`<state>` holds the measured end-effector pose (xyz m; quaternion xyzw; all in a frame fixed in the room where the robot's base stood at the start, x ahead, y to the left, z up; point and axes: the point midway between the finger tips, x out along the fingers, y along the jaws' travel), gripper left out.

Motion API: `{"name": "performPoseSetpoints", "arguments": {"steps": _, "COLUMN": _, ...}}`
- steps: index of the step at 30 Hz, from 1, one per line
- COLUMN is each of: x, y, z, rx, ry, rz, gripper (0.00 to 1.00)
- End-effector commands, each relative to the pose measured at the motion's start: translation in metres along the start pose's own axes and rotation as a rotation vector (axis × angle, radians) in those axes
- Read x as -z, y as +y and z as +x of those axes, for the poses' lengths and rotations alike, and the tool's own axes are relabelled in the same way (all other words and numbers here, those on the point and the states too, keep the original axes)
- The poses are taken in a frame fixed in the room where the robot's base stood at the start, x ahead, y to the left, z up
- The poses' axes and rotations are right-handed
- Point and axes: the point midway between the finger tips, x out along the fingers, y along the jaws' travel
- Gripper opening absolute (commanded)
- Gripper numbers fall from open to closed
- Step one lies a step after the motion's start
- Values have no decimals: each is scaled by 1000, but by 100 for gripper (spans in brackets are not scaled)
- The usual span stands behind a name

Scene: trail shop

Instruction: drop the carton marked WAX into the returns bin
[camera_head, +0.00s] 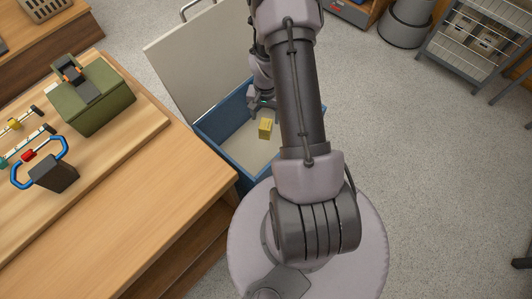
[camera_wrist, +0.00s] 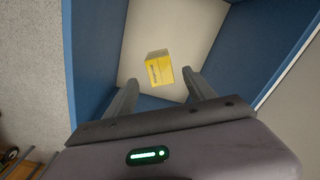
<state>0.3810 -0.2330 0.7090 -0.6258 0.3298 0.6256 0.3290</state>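The yellow carton (camera_head: 265,129) is inside the blue returns bin (camera_head: 222,125), seen against the bin's pale floor. In the wrist view the carton (camera_wrist: 159,68) is tilted, with dark print too small to read. My gripper (camera_head: 262,103) is over the bin opening. In the wrist view its two fingers (camera_wrist: 163,85) are spread wider than the carton, with clear gaps, and do not touch it. I cannot tell whether the carton rests on the bin floor or is in the air just above it. My arm hides the bin's right side.
The bin's pale lid (camera_head: 190,50) stands open at the back left. A wooden counter (camera_head: 150,190) at the left holds a green box (camera_head: 95,100), a dark block with a blue loop (camera_head: 52,174) and small gear. A wire rack (camera_head: 478,45) stands far right.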

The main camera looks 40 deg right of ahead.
Motion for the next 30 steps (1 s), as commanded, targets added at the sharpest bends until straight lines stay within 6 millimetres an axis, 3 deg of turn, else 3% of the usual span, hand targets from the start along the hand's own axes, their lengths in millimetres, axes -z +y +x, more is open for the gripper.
{"name": "performPoseSetpoints", "arguments": {"steps": 8, "x": 0, "y": 0, "z": 0, "rx": 0, "ry": 0, "rz": 0, "gripper": 65}}
{"name": "performPoseSetpoints", "arguments": {"steps": 11, "x": 0, "y": 0, "z": -10, "rx": 0, "ry": 1, "rz": 0, "gripper": 65}}
{"name": "performPoseSetpoints", "arguments": {"steps": 24, "x": 1, "y": 0, "z": -140, "rx": 1, "ry": 3, "rz": 0, "gripper": 65}}
{"name": "performPoseSetpoints", "arguments": {"steps": 30, "x": 0, "y": 0, "z": -170, "rx": 0, "ry": 1, "rz": 0, "gripper": 65}}
